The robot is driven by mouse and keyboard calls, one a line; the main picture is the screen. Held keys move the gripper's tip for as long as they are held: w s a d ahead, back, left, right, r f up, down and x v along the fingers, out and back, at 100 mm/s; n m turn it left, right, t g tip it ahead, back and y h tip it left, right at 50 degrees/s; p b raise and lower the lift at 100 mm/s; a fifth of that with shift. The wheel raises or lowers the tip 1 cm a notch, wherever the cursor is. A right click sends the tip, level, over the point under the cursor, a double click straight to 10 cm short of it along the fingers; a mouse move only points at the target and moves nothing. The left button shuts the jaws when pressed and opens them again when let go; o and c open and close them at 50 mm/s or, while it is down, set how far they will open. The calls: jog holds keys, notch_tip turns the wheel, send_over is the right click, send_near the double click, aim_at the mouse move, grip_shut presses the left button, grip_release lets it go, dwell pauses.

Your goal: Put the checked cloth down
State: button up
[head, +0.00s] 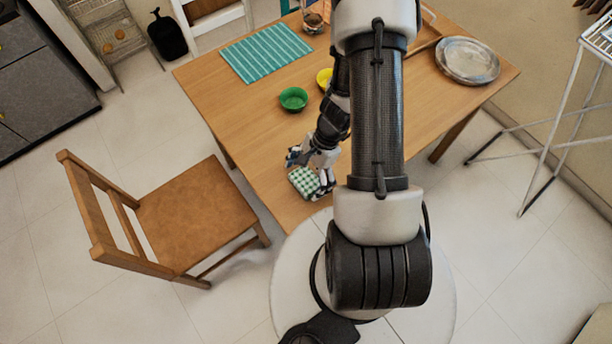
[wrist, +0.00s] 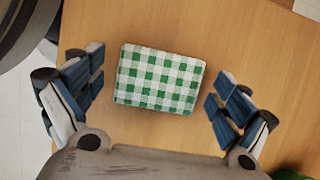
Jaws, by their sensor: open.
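The checked cloth (wrist: 158,79) is a folded green and white rectangle lying flat on the wooden table (wrist: 235,45). In the head view the cloth (head: 303,183) is near the table's front corner, partly hidden by my gripper (head: 310,172). In the wrist view my gripper (wrist: 155,95) is open, with one blue-padded finger on each side of the cloth. There is a gap between each finger and the cloth. I cannot tell the exact height of the fingers above the table.
A green bowl (head: 293,99) and a yellow bowl (head: 325,79) stand farther back. A striped teal mat (head: 265,52) lies at the back left, a metal plate (head: 467,61) at the right. A wooden chair (head: 185,215) stands left of the table. Bare tabletop lies left of the green bowl.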

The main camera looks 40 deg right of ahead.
jog(key=p+v, duration=0.6)
jog(key=v, duration=0.6)
notch_tip(320, 180, up, 8)
jog(key=n, duration=0.3)
send_over(308, 168)
jog(key=s+a+r+n+t+h, duration=0.1)
jog(key=s+a+r+n, duration=0.2)
jog(key=r, duration=0.5)
jog(key=s+a+r+n+t+h, duration=0.2)
jog(key=s+a+r+n, duration=0.1)
jog(key=r+n, duration=0.3)
jog(key=s+a+r+n+t+h, duration=0.1)
jog(key=s+a+r+n, duration=0.3)
jog(key=r, duration=0.6)
jog(key=shift+a+n+t, duration=0.4)
jog(key=shift+a+n, duration=0.4)
